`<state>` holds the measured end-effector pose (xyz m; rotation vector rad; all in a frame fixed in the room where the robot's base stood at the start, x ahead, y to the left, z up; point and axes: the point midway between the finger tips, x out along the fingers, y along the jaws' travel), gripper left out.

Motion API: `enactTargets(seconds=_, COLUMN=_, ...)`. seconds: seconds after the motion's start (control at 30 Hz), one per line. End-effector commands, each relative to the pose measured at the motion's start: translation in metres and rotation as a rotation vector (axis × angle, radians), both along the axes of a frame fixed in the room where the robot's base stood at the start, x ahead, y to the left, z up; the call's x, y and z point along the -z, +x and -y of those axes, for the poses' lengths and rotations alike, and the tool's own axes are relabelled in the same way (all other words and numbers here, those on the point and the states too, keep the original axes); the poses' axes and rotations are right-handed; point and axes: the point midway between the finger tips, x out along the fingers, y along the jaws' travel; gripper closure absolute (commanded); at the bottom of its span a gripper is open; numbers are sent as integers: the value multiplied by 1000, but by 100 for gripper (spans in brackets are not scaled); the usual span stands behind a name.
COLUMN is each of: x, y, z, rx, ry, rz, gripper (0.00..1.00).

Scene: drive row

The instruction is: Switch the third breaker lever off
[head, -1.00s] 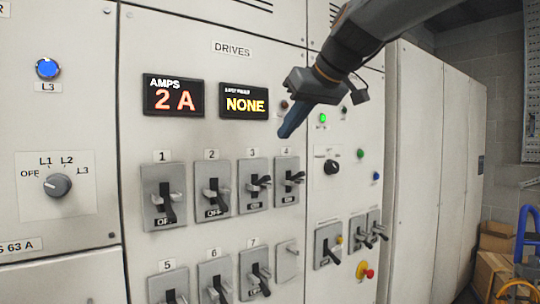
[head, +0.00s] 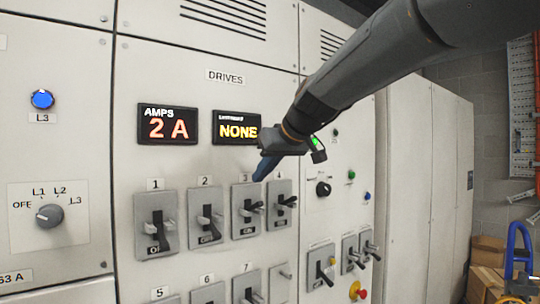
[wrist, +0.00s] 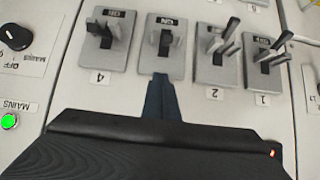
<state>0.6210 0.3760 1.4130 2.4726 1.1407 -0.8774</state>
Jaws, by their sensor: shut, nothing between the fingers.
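The third breaker (head: 246,223) is on the front panel under the DRIVES label, a grey plate with a dark lever that sticks out and up, unlike the drooping levers of breakers one (head: 156,235) and two (head: 206,220). My gripper (head: 262,172) is shut and empty, its blue fingertips just above the third plate and its number. In the wrist view, which is upside down, the fingertips (wrist: 162,88) reach to the edge of the third plate (wrist: 166,65). Its lever (wrist: 166,42) is beyond them, with a gap. An ON label shows on that plate.
Breaker four (head: 280,215) is close on the right, its lever also up. A second row of breakers is below. The displays (head: 167,124) read 2 A and NONE. A rotary selector (head: 323,188) and buttons are further right.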

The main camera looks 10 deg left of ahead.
Motion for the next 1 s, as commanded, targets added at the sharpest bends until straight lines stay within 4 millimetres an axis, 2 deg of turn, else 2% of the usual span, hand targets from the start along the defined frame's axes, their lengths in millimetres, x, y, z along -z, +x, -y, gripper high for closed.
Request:
enactTargets(seconds=0.07, x=9, y=7, z=-9, rx=0, ry=-2, rz=-4, gripper=100)
enactTargets(seconds=0.2, x=27, y=-1, z=2, rx=2, ry=-1, rz=-2, gripper=100)
enactTargets(seconds=0.4, x=41, y=-5, z=6, rx=0, ry=-1, rz=-1, gripper=100)
enactTargets(seconds=1.0, x=45, y=-5, z=4, rx=-4, ry=6, rz=6, gripper=100)
